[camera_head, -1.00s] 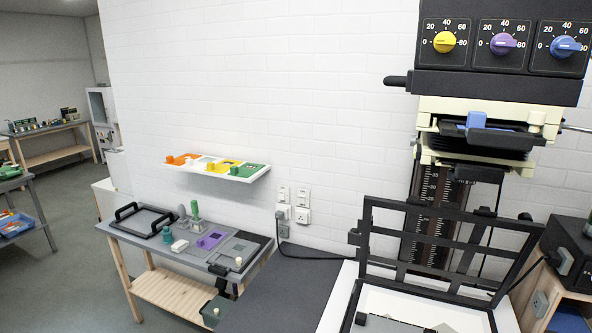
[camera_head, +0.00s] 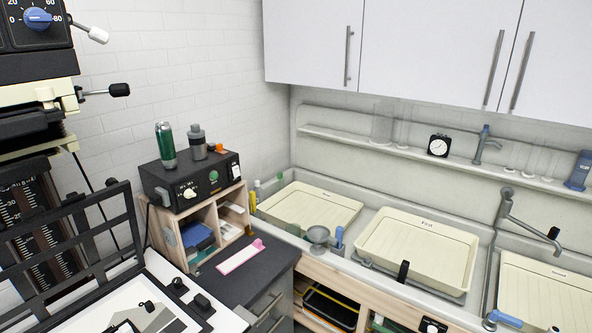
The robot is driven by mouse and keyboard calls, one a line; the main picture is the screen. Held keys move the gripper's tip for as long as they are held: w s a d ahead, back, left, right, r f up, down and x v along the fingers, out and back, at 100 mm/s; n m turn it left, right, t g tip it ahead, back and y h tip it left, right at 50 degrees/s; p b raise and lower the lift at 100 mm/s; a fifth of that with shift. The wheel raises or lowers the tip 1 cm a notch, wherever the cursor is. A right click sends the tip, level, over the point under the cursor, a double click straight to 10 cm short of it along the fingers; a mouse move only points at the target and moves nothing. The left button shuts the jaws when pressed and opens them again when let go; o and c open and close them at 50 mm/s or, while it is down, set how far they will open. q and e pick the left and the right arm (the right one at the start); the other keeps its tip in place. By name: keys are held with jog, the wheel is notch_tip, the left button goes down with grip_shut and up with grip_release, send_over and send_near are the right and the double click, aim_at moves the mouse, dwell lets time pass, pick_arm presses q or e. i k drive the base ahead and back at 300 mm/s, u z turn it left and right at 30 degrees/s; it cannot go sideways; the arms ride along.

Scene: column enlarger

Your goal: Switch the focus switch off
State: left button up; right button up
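A black control box (camera_head: 190,182) sits on a small wooden shelf unit right of the enlarger. Its front has a pale round knob (camera_head: 190,193), a green round button (camera_head: 213,175) and a small pale part (camera_head: 235,170) near its right edge. I cannot read the labels, so I cannot tell which control is the focus switch or how it is set. The enlarger head (camera_head: 35,40) is at the upper left, partly cut off, with a blue dial (camera_head: 38,18). Neither of my grippers shows in this view.
A green can (camera_head: 165,145) and a grey bottle (camera_head: 197,142) stand on the box. The black easel frame (camera_head: 75,235) stands open at left. A pink-edged strip (camera_head: 240,257) lies on the dark counter (camera_head: 262,278). Cream trays (camera_head: 418,250) fill the sink at right.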

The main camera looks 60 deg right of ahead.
aim_at(236, 169)
jog(key=z, duration=1.7)
